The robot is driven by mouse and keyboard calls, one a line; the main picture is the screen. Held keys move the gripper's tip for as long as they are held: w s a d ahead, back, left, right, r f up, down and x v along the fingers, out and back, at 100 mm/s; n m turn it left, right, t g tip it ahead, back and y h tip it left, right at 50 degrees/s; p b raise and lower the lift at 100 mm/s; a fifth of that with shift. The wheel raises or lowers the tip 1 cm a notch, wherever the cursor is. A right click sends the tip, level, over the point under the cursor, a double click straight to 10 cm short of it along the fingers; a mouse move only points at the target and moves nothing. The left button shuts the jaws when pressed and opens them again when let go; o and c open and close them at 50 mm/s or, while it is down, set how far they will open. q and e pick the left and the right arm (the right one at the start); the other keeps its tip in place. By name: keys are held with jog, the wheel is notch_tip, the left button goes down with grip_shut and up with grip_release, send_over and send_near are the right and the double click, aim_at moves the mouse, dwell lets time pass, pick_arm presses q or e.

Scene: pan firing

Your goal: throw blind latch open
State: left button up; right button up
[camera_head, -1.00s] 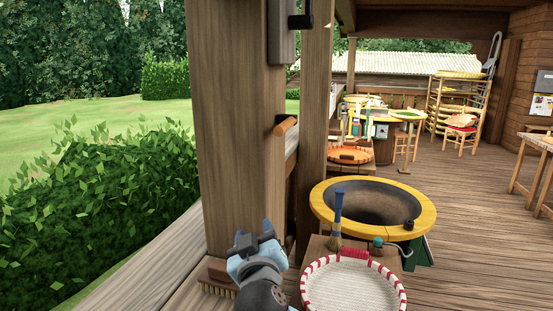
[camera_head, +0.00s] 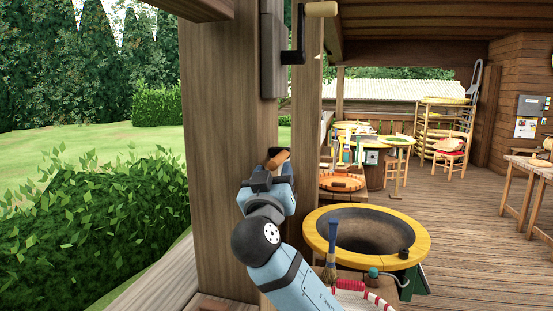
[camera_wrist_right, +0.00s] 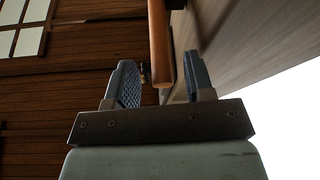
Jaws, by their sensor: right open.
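The latch shows as a short lever with a wooden handle (camera_head: 278,158) on the side of the thick wooden post (camera_head: 225,120). My right gripper (camera_head: 275,168) is at the post, right up at this handle, and hides part of it. The post's face runs along the right of that view. My left gripper is not in view.
A black crank with a wooden grip (camera_head: 321,9) sits on the post above. To the right are a round yellow-rimmed basin (camera_head: 418,245), a brush (camera_head: 331,250) and a red-and-white rimmed tray (camera_head: 362,290). A hedge (camera_head: 100,225) lies left beyond the railing.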

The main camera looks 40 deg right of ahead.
jog(key=shift+x, duration=1.25)
jog(key=shift+w+d+r, duration=0.2)
jog(key=shift+w+d, duration=0.1)
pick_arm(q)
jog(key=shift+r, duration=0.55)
pick_arm(e)
grip_shut()
